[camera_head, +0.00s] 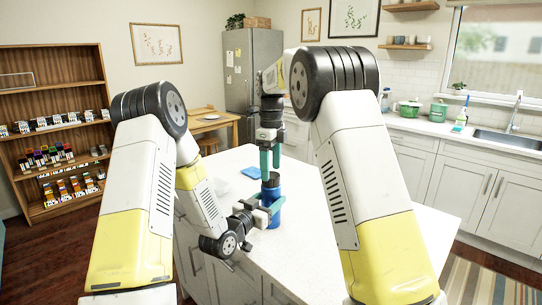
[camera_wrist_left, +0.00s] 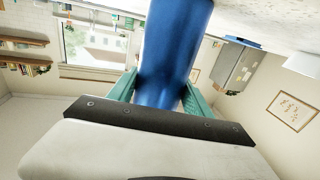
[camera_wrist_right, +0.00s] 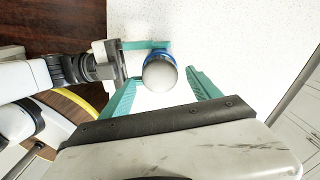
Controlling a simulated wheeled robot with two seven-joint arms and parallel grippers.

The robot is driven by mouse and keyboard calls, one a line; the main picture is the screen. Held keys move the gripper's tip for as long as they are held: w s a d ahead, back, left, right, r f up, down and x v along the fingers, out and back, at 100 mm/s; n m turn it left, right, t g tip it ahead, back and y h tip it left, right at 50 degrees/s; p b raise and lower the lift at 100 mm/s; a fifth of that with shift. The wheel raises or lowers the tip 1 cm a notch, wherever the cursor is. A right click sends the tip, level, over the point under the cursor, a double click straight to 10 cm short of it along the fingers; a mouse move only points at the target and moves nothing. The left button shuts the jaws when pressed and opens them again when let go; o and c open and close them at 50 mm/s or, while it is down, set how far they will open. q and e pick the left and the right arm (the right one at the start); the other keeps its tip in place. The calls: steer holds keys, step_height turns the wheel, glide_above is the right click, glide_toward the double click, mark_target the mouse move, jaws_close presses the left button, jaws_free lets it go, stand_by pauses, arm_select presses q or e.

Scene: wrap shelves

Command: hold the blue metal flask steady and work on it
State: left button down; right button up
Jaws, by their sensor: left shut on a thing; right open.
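The blue metal flask (camera_head: 273,194) stands upright on the white island counter. My left gripper (camera_head: 266,207) comes in from the side, shut on the flask's body. In the left wrist view the blue flask (camera_wrist_left: 172,50) fills the space between the teal fingers. My right gripper (camera_head: 270,170) points down just above the flask, fingers open. In the right wrist view the flask's pale round top (camera_wrist_right: 160,75) with a blue rim lies between the open fingertips, nearer the left one. I cannot tell whether either right finger touches it.
The white counter (camera_head: 310,240) is mostly clear around the flask. A wooden shelf (camera_head: 52,90) with several small goods stands at the left; a sink counter (camera_head: 440,128) runs along the back right.

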mark_target(271, 175)
steer(key=shift+f, duration=1.55)
steer(key=shift+c, duration=0.2)
